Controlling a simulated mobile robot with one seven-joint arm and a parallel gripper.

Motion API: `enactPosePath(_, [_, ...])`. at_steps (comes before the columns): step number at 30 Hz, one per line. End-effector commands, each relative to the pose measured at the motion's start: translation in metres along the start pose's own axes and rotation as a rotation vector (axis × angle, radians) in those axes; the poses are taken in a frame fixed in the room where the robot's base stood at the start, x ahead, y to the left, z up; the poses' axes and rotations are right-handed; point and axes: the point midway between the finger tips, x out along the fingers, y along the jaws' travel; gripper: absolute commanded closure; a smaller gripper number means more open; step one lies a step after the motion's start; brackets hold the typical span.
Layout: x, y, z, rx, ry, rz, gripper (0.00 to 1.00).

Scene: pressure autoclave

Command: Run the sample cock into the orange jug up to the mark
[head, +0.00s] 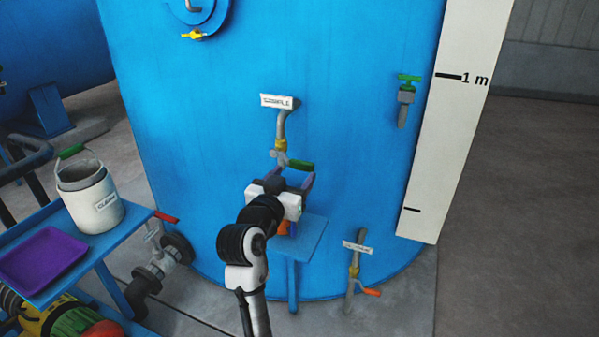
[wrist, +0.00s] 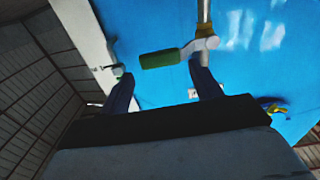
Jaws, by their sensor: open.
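A cock with a green lever (head: 300,165) stands out from the blue tank (head: 350,130), under a white label plate (head: 277,101) I cannot read clearly. Its lever points right in the head view. My gripper (head: 295,180) is open just below it. In the wrist view the green lever (wrist: 160,59) appears between the fingertips, across the gap; whether it touches them I cannot tell. An orange thing (head: 283,228), probably the jug, shows behind my arm on a small blue stand (head: 310,228). Its mark and any liquid are hidden.
Another green-handled cock (head: 408,90) is at right beside the white scale board (head: 450,120). A low cock with an orange lever (head: 371,292) is at lower right. At left a blue table holds a white pail (head: 95,205) and a purple tray (head: 45,255). A red-handled valve (head: 165,217) stands beside it.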

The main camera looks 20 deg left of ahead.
Motion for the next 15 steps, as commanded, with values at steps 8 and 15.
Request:
enactPosePath(8, [-0.058, -0.001, 0.002, 0.000, 0.001, -0.003, 0.36])
enactPosePath(15, [-0.078, 0.000, 0.001, -0.002, 0.000, 0.000, 0.36])
